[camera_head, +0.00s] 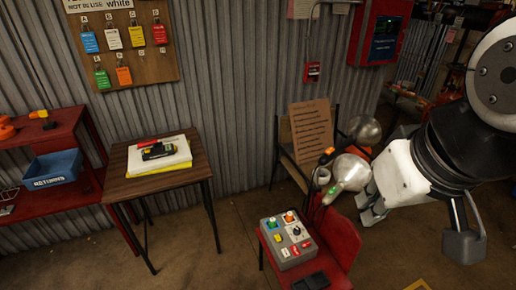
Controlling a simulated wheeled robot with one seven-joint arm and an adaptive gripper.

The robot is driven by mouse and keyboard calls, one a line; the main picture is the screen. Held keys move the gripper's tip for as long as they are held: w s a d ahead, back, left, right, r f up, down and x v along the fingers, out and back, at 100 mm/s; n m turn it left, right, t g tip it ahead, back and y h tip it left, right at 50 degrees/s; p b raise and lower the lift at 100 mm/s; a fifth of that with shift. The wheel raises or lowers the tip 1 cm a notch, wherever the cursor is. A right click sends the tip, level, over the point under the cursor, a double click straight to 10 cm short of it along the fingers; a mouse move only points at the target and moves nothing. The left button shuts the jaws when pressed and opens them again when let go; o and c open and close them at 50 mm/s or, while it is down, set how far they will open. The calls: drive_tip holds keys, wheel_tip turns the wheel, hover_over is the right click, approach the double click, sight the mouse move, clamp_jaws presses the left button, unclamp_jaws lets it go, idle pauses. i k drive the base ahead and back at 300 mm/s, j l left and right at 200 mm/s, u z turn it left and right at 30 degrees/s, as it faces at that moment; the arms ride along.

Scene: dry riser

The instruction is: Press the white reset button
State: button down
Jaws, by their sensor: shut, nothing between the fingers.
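A grey control box (288,241) with several coloured controls sits on a red surface in the lower middle. Green, orange, yellow and red controls and a dark knob on a pale plate show on its top. Which of them is the white reset button is too small to tell. My gripper (370,207) is to the right of the box and higher in the picture, apart from it. Its fingers are shut and empty, pointing down and left.
A red chair-like seat back (336,240) stands between the box and my gripper. Round lamps (351,171) rise behind it. Floor between table and box is clear.

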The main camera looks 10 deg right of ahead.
sight(285, 253)
drive_tip(key=l+u, duration=0.2)
drive_tip(key=l, duration=0.6)
drive_tip(key=l+u, duration=0.2)
drive_tip(key=l, duration=0.65)
drive_tip(key=k+l+u, duration=0.15)
drive_tip(key=l, duration=0.6)
